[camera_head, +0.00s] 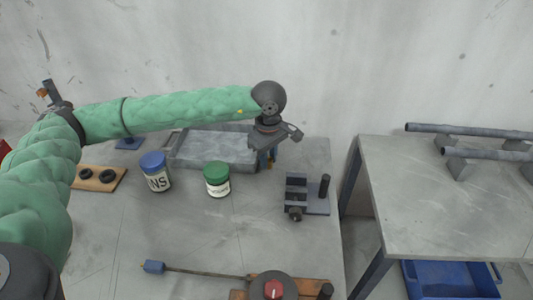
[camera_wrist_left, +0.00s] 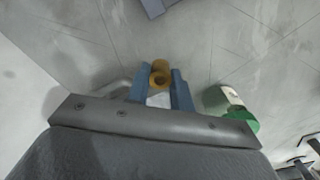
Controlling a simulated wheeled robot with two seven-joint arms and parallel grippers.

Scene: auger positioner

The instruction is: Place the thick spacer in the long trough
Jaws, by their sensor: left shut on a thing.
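My left gripper (camera_head: 267,155) is over the back right part of the table, at the right end of a long grey trough-like tray (camera_head: 213,163). In the left wrist view, its blue fingers (camera_wrist_left: 160,85) are shut on a short brass-yellow ring (camera_wrist_left: 160,73) with a hole through it, which looks like the thick spacer. In the head view the ring is mostly hidden by the gripper. I cannot tell whether it touches the table. My right gripper is in neither view.
A blue-lidded jar (camera_head: 155,172) and a green-lidded jar (camera_head: 217,180) stand in front of the tray. A small vise (camera_head: 298,195) is at the right edge. A wooden board (camera_head: 106,184) with two black rings lies left. A rod tool (camera_head: 205,273) lies in front.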

